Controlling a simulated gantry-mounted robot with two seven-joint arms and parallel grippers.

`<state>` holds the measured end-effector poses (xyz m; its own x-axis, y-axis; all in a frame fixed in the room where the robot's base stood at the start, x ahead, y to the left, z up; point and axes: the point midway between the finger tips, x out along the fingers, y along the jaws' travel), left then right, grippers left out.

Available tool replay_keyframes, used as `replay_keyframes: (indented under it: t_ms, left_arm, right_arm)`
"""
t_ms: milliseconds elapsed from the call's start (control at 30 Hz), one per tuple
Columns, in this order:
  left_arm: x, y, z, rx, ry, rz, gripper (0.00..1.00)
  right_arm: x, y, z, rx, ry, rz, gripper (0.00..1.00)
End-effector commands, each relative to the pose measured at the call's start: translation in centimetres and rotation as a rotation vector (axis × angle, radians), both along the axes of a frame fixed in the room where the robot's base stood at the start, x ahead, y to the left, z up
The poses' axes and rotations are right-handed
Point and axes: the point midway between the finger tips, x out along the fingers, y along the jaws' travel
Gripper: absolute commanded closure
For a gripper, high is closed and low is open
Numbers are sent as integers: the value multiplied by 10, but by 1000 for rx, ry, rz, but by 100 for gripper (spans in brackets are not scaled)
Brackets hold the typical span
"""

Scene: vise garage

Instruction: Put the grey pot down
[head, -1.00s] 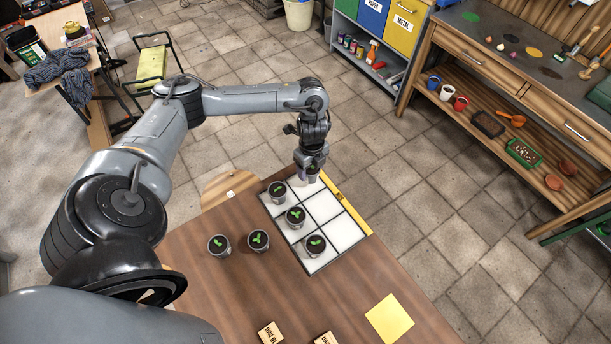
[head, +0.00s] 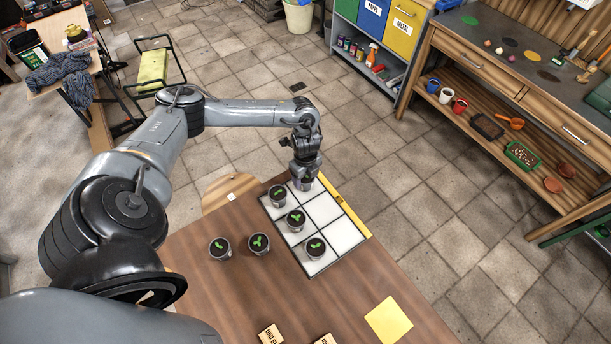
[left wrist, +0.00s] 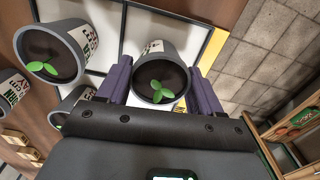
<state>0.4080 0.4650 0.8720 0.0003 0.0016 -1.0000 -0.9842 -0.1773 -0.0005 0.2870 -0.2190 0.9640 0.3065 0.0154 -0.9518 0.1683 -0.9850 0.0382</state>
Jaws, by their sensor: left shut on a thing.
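My left gripper (head: 304,186) is over the far right cell of the white tray (head: 345,235). In the left wrist view its purple fingers (left wrist: 160,85) are shut on a grey pot (left wrist: 147,55) with dark soil and a green seedling. The fingers sit on either side of the pot, which looks upright. In the head view the gripper hides most of this pot, so I cannot tell whether its base touches the tray. My right gripper is not in view.
Three similar pots (head: 278,194) fill the tray's left column, close beside the gripper. Two more pots (head: 220,248) stand on the brown table (head: 215,285) left of the tray. The middle and near right cells are empty. A yellow sheet (head: 388,318) and wooden blocks lie nearer.

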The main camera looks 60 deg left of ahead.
Motion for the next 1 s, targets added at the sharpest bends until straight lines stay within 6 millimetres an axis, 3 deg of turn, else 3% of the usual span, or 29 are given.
replay_keyframes:
  t_ms: [100,133,300,700,1000]
  left_arm:
    - [0,0,-4,0,0,1,68]
    - [0,0,-3,0,0,1,31]
    - [0,0,-3,0,0,0,9]
    - [0,0,4,0,-2,-1,9]
    - [1,0,50,0,-4,-2,9]
  right_arm:
    - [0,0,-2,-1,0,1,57]
    - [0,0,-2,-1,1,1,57]
    - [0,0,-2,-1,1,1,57]
    - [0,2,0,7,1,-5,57]
    - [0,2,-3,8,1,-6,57]
